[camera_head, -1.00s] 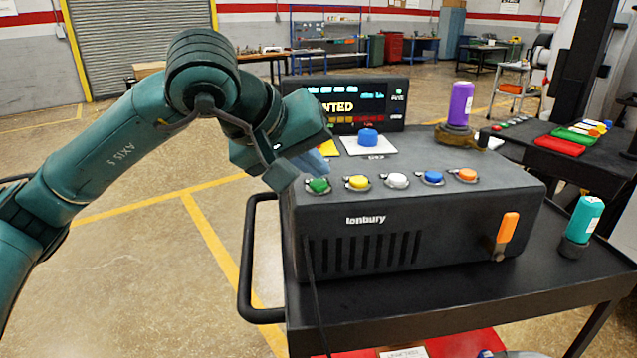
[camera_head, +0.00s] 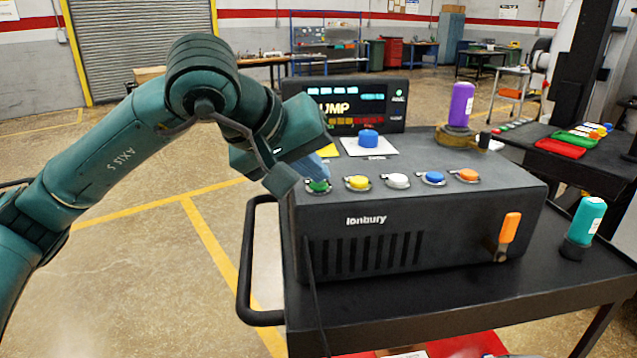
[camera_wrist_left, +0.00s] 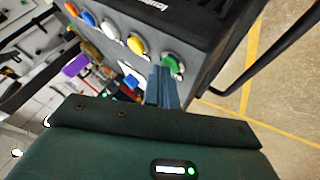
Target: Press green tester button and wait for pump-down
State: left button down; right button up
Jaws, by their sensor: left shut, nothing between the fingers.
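The grey tester box (camera_head: 420,235) stands on a black cart. Its green button (camera_head: 317,186) is at the left end of a row of coloured buttons, and it also shows in the wrist view (camera_wrist_left: 173,64). My left gripper (camera_head: 322,172) is shut and empty, with its blue fingertips right at the green button; in the wrist view the fingers (camera_wrist_left: 160,72) end beside it. I cannot tell whether they touch it. The display (camera_head: 350,107) behind the box shows large yellow letters, "UMP", with the start hidden by my arm. My right gripper is not in view.
Yellow (camera_head: 357,183), white (camera_head: 397,181), blue (camera_head: 433,178) and orange (camera_head: 467,175) buttons continue the row. An orange lever (camera_head: 509,228) is on the box front. A purple-capped item (camera_head: 460,105) stands behind, and a teal bottle (camera_head: 585,222) stands on the cart at right.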

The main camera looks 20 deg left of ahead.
aim_at(312, 195)
pick_arm(q)
jog(key=shift+r+p, duration=0.45)
jog(key=shift+r, duration=0.35)
jog(key=shift+r+p, duration=1.65)
jog(key=shift+r, duration=0.9)
jog(key=shift+s+f, duration=0.1)
